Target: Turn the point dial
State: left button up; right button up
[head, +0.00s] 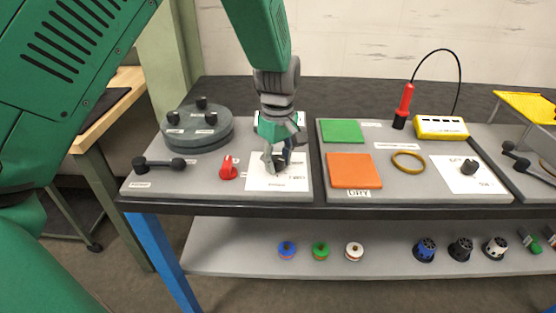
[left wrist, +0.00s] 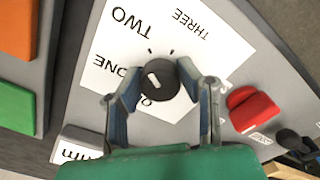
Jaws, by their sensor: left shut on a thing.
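The point dial is a round black knob (left wrist: 158,82) with a white pointer mark, on a white card (left wrist: 185,42) printed with words such as ONE, TWO and THREE. In the left wrist view the white mark points toward the ONE and TWO side. My left gripper (left wrist: 163,88) has its fingers on both sides of the knob and is shut on it. In the head view my left gripper (head: 276,164) reaches down onto the card (head: 290,182), and its fingers mostly hide the knob. My right gripper is not in view.
A red knob (head: 228,168) stands close left of the card. A grey round turntable (head: 198,135) and a black lever (head: 160,164) are further left. Orange (head: 354,171) and green (head: 341,131) pads lie on the board to the right. Another black knob (head: 469,167) is further right.

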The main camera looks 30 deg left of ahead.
aim_at(278, 158)
pick_arm(q)
jog(key=m+p, duration=0.6)
jog(key=p, duration=0.1)
jog(key=shift+r, duration=0.25)
jog(key=m+p, duration=0.2)
jog(key=m, duration=0.1)
jog(key=shift+f+m+p, duration=0.1)
jog(key=shift+m+p, duration=0.75)
jog(key=shift+m, duration=0.55)
jog(key=shift+w, duration=0.1)
jog(key=o, duration=1.1)
jog(key=shift+o, duration=0.2)
notch_tip(278, 158, up, 12)
